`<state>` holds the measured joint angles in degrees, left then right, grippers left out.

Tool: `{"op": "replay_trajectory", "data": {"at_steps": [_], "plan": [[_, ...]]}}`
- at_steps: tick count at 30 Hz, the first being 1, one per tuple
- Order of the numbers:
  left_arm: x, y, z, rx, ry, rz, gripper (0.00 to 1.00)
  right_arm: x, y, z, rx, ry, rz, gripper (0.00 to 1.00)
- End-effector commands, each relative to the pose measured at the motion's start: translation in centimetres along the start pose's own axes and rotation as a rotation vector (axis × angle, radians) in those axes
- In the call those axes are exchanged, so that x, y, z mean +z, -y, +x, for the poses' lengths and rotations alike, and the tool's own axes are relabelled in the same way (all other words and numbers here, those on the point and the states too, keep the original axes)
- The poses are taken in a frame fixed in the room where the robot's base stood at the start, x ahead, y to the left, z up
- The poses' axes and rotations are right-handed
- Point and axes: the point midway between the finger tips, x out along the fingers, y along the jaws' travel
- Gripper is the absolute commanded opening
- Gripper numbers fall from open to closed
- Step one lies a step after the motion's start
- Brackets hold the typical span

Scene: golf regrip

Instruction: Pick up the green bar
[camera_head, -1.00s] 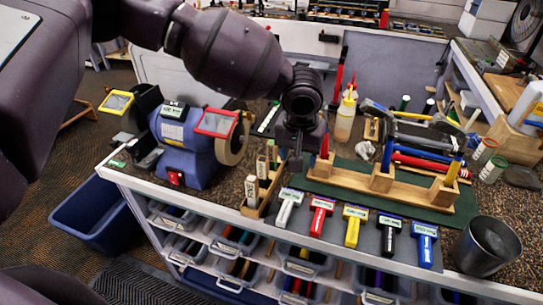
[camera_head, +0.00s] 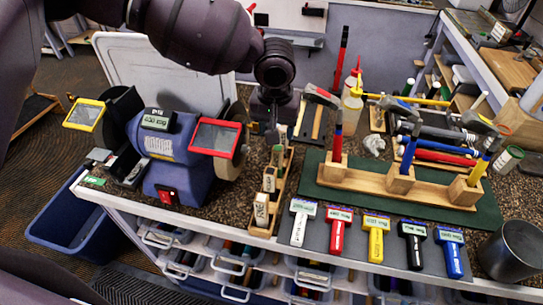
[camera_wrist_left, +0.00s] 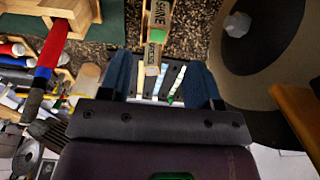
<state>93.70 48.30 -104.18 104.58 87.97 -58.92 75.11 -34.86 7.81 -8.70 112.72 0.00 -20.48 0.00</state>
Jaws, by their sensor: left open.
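A narrow wooden rack (camera_head: 262,230) stands left of the middle of the bench and holds several small labelled bars in a row. The bar at its far end, with a green edge (camera_head: 277,154), looks like the green bar. My left gripper (camera_head: 271,134) points down just above and behind that end of the rack. In the left wrist view its two blue fingers (camera_wrist_left: 160,82) are apart with nothing held between them. My right gripper is not in view.
A blue bench grinder (camera_head: 172,160) with its wheel stands close on the left. To the right, a wooden hammer stand (camera_head: 430,188) sits on a green mat (camera_head: 318,172). Colored labelled tools (camera_head: 376,238) line the front edge, beside a metal cup (camera_head: 511,250).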

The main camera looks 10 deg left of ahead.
Motion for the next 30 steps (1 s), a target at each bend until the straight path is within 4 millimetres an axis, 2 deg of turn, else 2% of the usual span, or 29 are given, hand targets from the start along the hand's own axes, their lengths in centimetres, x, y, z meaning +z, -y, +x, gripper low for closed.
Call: {"op": "replay_trajectory", "data": {"at_steps": [9,17,27,30], "plan": [[0.0,0.0,4.1,-0.002,0.002,-0.001,0.57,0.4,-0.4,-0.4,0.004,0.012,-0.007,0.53],[0.0,0.0,5.8,-0.002,0.001,-0.001,0.57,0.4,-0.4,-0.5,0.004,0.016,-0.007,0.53],[0.0,-0.1,9.9,-0.002,0.002,0.001,0.57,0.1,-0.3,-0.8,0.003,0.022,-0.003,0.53],[-0.1,-0.1,10.5,-0.001,0.000,0.000,0.57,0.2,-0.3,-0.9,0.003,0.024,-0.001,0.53]]}}
